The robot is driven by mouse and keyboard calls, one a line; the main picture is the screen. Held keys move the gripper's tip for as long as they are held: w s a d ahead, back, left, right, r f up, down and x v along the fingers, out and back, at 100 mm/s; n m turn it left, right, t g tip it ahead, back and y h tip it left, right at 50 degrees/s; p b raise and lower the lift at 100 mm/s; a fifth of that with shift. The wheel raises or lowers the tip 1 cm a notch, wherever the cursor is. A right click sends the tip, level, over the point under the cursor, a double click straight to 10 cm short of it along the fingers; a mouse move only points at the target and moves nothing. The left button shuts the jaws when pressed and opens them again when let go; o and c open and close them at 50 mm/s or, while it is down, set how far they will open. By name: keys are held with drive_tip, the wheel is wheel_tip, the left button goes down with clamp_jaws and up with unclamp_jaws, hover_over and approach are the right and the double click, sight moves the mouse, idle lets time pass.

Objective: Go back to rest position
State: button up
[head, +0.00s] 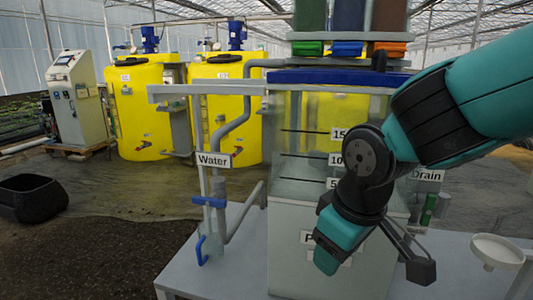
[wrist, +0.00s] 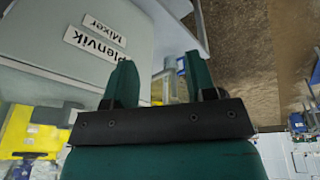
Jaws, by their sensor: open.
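My gripper (wrist: 160,78) is open and empty in the wrist view, with its two teal fingers apart. In the head view my teal and black arm reaches in from the right, and its wrist hangs in front of the mixer tank (head: 290,240). The arm hides part of the tank's level marks and name label. In the wrist view the tank's label reads "Plenvik Mixer" (wrist: 95,38) and lies left of the fingers. I cannot tell the exact gap between gripper and tank.
A Water pipe with a blue-handled valve (head: 208,202) stands left of the tank. A Drain label (head: 427,175) and a white funnel (head: 495,250) are at right. Coloured containers (head: 348,15) stand above the tank lid. Yellow tanks (head: 135,100) and a black tub (head: 32,198) are farther off.

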drive_tip(key=s+d+r+m+g+y, duration=0.1)
drive_tip(key=s+d, duration=0.1)
drive_tip(key=s, duration=0.4)
drive_tip(key=s+d+r+g+y, duration=0.1)
drive_tip(key=s+d+y, duration=0.1)
drive_tip(key=s, duration=0.5)
wheel_tip(320, 180, up, 14)
drive_tip(key=p, duration=1.4)
drive_tip(key=shift+g, duration=0.3)
drive_tip(key=shift+f, duration=0.1)
drive_tip(key=shift+c, duration=0.4)
